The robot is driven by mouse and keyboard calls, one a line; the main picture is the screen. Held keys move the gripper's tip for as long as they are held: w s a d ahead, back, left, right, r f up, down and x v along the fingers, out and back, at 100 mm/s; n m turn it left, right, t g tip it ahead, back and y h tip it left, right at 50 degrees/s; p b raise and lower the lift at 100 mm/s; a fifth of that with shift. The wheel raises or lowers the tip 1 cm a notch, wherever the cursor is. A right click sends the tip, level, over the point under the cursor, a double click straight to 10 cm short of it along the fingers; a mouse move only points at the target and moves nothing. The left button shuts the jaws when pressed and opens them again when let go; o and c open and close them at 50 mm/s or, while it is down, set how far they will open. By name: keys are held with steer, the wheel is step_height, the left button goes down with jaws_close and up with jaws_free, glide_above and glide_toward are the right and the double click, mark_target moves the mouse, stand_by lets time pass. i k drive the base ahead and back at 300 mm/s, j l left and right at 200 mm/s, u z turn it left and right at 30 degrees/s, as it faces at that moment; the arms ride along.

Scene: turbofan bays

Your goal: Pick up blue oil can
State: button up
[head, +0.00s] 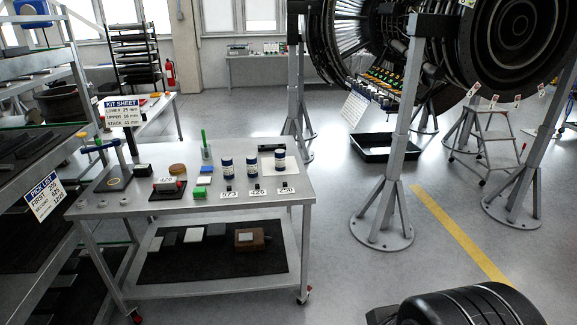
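I cannot tell which, if any, is the blue oil can. A blue-and-yellow arched tool (101,146) stands at the table's left end.
Small blocks, a green-handled tool (204,146) and a dark gauge block (168,189) share the tabletop. Shelving (45,135) stands close on the left. A grey engine stand (383,225) stands right of the table, with open floor (335,270) between.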

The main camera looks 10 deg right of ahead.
mark_target(279, 154)
steer(key=i+u, duration=0.1)
steer(key=i, duration=0.45)
steer(key=i+l, duration=0.1)
steer(key=i, duration=0.45)
steer(key=i+u, duration=0.15)
steer(key=i, duration=0.45)
steer(key=i+l, duration=0.2)
steer(key=i, duration=0.35)
steer(key=i+l+u, duration=0.15)
steer(key=i, duration=0.4)
